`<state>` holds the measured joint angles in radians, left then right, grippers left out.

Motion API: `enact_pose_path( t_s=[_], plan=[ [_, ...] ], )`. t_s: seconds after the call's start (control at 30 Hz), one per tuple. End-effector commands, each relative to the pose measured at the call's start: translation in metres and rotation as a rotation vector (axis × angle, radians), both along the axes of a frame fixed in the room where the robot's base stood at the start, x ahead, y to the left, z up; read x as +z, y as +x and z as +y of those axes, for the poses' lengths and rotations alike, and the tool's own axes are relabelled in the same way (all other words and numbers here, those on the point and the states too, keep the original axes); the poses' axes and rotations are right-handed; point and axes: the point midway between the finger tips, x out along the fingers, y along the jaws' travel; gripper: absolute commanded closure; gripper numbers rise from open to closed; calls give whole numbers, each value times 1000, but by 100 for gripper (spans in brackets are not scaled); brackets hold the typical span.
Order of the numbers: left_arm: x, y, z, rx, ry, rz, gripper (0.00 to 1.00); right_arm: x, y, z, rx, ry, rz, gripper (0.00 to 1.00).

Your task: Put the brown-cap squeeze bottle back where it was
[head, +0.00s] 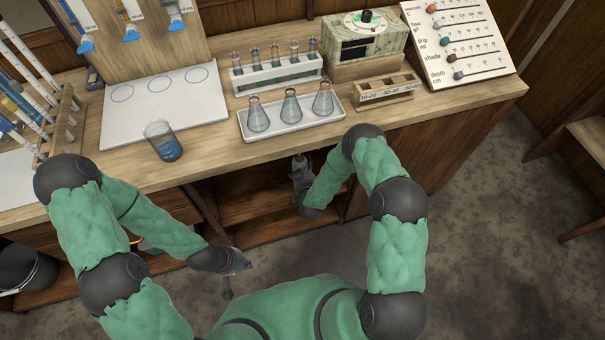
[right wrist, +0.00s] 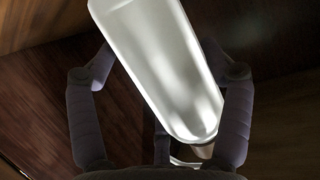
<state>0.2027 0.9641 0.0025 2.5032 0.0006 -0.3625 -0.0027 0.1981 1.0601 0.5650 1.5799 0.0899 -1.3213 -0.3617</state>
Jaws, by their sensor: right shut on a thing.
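A white squeeze bottle (right wrist: 165,65) fills the middle of the right wrist view, tilted, between the fingers of my right gripper (right wrist: 165,115). The gripper is shut on it. A small brownish part (right wrist: 203,150) shows by the bottle's lower end; I cannot tell if it is the cap. The bottle's top end is cut off by the frame. In the head view my right gripper (head: 300,172) is low at the open shelf under the bench top, and the bottle is not clear there. My left gripper (head: 236,276) hangs in front of the bench with its fingers apart and empty.
The wooden bench (head: 205,163) overhangs an open shelf (head: 245,207). On top stand a beaker of blue liquid (head: 163,142), a white tray (head: 262,133) with flasks, a test-tube rack (head: 276,72) and a labelled wooden box (head: 388,90). A dark bucket (head: 25,272) stands at left.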

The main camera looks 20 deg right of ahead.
Motion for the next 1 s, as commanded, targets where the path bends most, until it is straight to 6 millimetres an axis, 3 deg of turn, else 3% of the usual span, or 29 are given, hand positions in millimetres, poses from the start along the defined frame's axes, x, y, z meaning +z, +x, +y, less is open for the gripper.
enact_pose_path(
  t_s=[0.17, 0.4, 0.8, 0.83, 0.9, 1.0],
  plan=[
    [-6, 0, 0, 0, 0, 0, 100, -9, 8, -1, 0, 0, -1, 35],
    [-20, 0, 0, 0, 0, 0, 100, -40, 9, -1, 0, 0, 0, 35],
    [-19, 0, 0, 0, 0, 0, 100, -42, 9, -1, 0, 0, -1, 35],
    [-19, 0, 0, 0, 0, 0, 100, -43, 8, -1, 0, 0, 1, 18],
    [-19, 0, 0, 0, 0, 0, 100, -43, 8, -1, 0, 0, 1, 0],
    [-19, 0, 0, 0, 0, 0, 100, -43, 8, -1, 0, 0, 1, 0]
  ],
)
